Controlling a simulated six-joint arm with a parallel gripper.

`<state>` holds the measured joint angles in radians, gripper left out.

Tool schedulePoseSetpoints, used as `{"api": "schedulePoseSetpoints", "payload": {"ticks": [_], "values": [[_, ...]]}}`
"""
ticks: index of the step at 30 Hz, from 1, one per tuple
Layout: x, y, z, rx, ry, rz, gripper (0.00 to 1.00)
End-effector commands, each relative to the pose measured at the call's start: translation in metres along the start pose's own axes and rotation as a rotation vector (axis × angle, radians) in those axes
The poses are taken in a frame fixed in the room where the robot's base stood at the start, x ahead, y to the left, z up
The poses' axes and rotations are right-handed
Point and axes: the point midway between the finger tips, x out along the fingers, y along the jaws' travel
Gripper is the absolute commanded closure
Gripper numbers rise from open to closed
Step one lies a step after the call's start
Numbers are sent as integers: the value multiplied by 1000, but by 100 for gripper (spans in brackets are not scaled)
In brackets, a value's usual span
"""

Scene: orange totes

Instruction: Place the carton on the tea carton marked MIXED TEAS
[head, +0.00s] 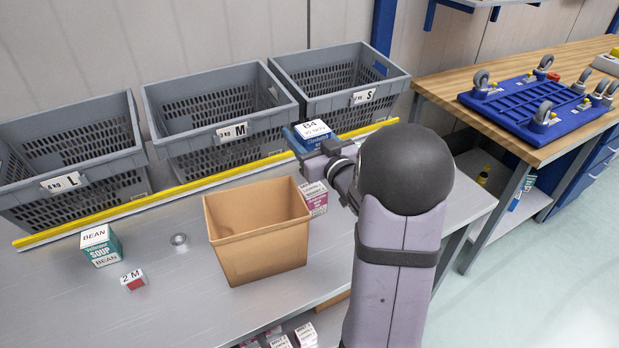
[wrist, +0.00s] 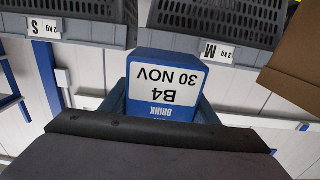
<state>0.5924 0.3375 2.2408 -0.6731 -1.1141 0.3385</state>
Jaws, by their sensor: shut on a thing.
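My gripper (head: 318,152) is shut on a blue carton (head: 312,132) with a white label reading B4 30 NOV. In the wrist view the carton (wrist: 165,88) appears upside down between the fingers, with the word DRINK on its blue face. It is held up near the yellow strip, in front of the S crate. A pink and white carton (head: 315,199) stands on the bench below my gripper, just right of the brown bin. It is partly hidden by the bin and my arm, and its small print is not readable, so I cannot confirm MIXED TEAS.
A brown open bin (head: 257,250) stands mid-bench. Grey crates marked L (head: 92,178), M (head: 236,128) and S (head: 362,95) line the back behind a yellow strip (head: 190,187).

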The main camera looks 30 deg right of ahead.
Motion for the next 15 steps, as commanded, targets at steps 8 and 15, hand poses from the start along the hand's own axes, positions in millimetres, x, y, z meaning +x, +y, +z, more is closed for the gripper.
{"api": "schedulePoseSetpoints", "payload": {"ticks": [8,15], "values": [[0,0,39,4,-3,0,76],[0,0,51,0,1,0,76]]}}
